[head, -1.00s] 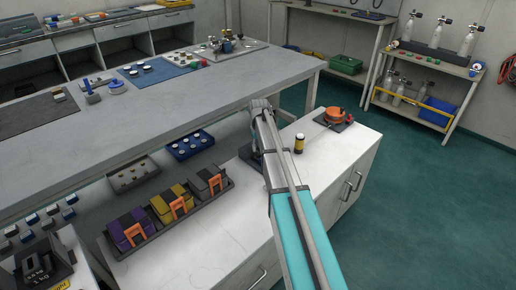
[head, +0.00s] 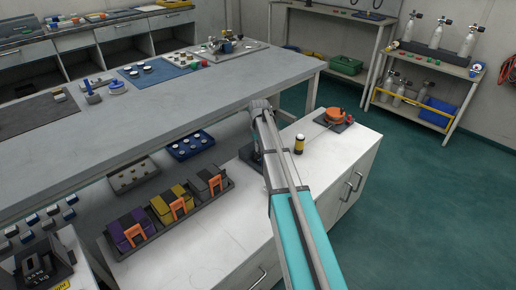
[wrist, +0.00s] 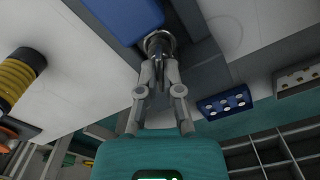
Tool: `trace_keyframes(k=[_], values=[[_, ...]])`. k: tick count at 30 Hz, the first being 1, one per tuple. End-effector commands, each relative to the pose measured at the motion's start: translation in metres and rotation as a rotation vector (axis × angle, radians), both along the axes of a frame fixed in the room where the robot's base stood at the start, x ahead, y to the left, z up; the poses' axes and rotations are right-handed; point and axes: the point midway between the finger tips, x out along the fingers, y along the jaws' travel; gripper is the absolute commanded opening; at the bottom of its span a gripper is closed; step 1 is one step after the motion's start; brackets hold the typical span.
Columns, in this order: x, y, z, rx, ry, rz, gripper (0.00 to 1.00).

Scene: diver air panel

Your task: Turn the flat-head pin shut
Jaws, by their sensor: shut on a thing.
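In the wrist view my gripper (wrist: 160,66) is closed around a small metal piece, which seems to be the flat-head pin (wrist: 159,45). The pin sits in a round metal fitting on a dark grey base, beside a blue block (wrist: 122,12). The fingertips hide part of the pin, and I cannot tell its turn angle. In the head view my arm reaches over the white cabinet top, and it hides the gripper and the pin.
A yellow-and-black cylinder (head: 299,144) and an orange round item (head: 334,114) stand on the white cabinet top (head: 325,155), right of my arm. A rack of boxes with orange clips (head: 179,207) lies left. A blue tray (head: 190,145) is behind; the grey bench edge (head: 180,120) runs close.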

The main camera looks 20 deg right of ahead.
Motion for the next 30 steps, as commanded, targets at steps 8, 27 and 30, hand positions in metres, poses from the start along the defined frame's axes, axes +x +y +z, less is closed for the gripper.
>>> trace_keyframes(k=[8,27,30], values=[[0.0002,0.0005,0.0001,0.000,0.001,-0.177,0.00],[0.0009,0.0000,0.0005,-0.002,-0.001,-0.767,0.00],[0.0009,-0.0001,0.0006,-0.002,-0.001,-0.845,0.00]])
